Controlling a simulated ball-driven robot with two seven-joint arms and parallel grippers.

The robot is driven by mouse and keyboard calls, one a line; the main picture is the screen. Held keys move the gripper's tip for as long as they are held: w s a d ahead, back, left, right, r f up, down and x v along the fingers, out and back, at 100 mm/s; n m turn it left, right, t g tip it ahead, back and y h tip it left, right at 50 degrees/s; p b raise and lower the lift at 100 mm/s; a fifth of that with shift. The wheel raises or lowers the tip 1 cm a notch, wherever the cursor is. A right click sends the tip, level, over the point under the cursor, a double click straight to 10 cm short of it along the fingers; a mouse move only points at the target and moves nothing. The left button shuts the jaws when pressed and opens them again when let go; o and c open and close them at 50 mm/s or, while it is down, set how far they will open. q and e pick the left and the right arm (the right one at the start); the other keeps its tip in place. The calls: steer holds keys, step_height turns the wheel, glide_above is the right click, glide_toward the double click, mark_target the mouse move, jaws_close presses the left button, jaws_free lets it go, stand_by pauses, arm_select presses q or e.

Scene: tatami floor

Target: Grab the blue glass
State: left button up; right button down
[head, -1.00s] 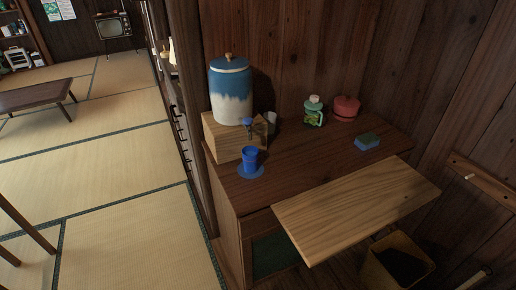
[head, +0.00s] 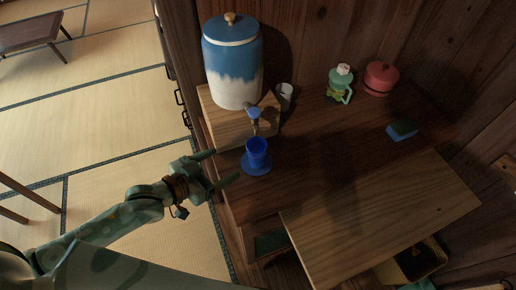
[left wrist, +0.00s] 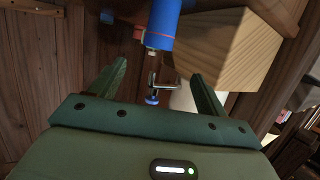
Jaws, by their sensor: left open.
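In the left wrist view, the blue glass (left wrist: 162,22) shows at the top, beyond the fingertips of my open left gripper (left wrist: 158,72). My right gripper is in neither view.
A blue and white dispenser (head: 233,65) stands on a wooden block (head: 213,113) behind the glass. A grey cup (head: 284,95) is beside the block. A light board (head: 380,225) juts out in front.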

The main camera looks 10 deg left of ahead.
arm_select(q)
steer(key=b, duration=0.2)
glide_toward(263, 142)
steer(key=shift+w+d+f, duration=0.2)
steer(key=shift+w+f, duration=0.45)
steer(key=shift+w, duration=0.2)
steer(key=shift+w+d, duration=0.15)
steer(key=b+x, duration=0.1)
steer(key=x, duration=0.3)
steer(key=shift+w+d+b, duration=0.15)
steer(key=shift+d+b, duration=0.2)
steer(key=shift+d, duration=0.05)
steer(key=shift+w+d, duration=0.15)
steer(key=shift+w, duration=0.15)
steer(key=shift+c, duration=0.7)
steer(key=c, duration=1)
